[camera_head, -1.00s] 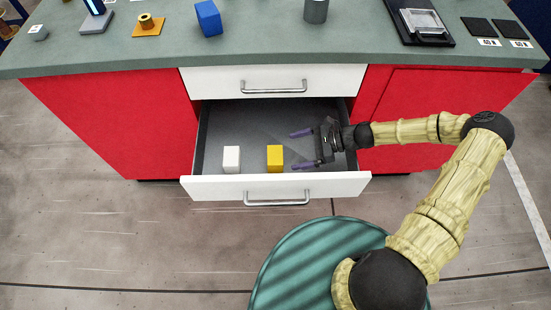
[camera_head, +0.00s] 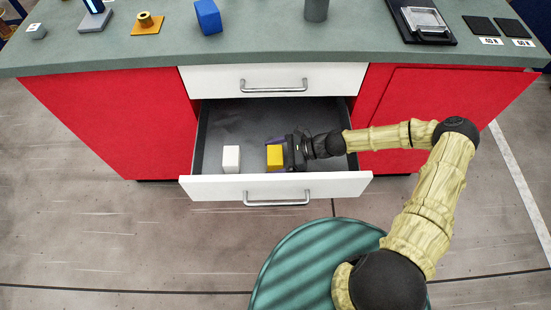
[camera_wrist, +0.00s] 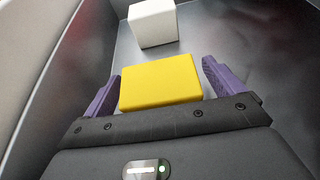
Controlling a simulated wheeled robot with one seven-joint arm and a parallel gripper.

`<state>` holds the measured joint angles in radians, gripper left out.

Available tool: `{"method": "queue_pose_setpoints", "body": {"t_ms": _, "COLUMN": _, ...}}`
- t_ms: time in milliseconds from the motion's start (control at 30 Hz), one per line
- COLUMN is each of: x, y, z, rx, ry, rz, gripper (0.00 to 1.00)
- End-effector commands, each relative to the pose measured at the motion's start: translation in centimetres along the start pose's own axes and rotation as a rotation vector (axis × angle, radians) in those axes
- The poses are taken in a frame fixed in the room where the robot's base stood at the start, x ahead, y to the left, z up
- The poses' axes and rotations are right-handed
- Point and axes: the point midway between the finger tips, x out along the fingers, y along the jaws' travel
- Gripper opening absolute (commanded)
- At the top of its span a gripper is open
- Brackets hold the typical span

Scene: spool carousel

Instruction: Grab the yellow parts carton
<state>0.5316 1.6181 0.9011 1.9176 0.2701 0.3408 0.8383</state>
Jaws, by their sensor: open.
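The yellow parts carton (camera_head: 274,156) stands in the open lower drawer, right of a white carton. In the wrist view the yellow carton (camera_wrist: 160,83) lies between the two purple fingers of my gripper (camera_wrist: 162,85). A small gap shows on the right side; the left finger is very close to the carton. My gripper (camera_head: 277,153) is open and reaches in from the right, low in the drawer. Its fingers are partly hidden by the carton in the head view.
The white carton (camera_head: 231,159) stands left of the yellow one and also shows beyond it in the wrist view (camera_wrist: 153,23). The drawer front (camera_head: 225,188) is close on the near side. The drawer floor behind the cartons is clear. The counter (camera_head: 260,48) overhangs at the back.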

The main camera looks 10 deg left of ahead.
Motion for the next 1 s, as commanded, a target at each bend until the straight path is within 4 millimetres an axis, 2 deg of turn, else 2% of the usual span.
{"method": "queue_pose_setpoints", "body": {"t_ms": 33, "x": 0.74, "y": 0.02, "z": -0.01, "rx": -0.001, "ry": -0.001, "rz": 0.002, "gripper": 0.94}}
{"method": "queue_pose_setpoints", "body": {"t_ms": 133, "x": 1.28, "y": 0.01, "z": 0.0, "rx": 0.0, "ry": 0.0, "rz": 0.0, "gripper": 0.94}}
{"method": "queue_pose_setpoints", "body": {"t_ms": 633, "x": 1.26, "y": -0.02, "z": 0.01, "rx": 0.0, "ry": 0.001, "rz": 0.0, "gripper": 0.94}}
{"method": "queue_pose_setpoints", "body": {"t_ms": 667, "x": 1.25, "y": -0.02, "z": 0.01, "rx": 0.0, "ry": 0.001, "rz": 0.0, "gripper": 0.92}}
{"method": "queue_pose_setpoints", "body": {"t_ms": 933, "x": 1.25, "y": -0.02, "z": 0.01, "rx": 0.0, "ry": 0.001, "rz": 0.0, "gripper": 0.39}}
{"method": "queue_pose_setpoints", "body": {"t_ms": 1000, "x": 1.25, "y": -0.02, "z": 0.05, "rx": -0.001, "ry": 0.0, "rz": 0.0, "gripper": 0.39}}
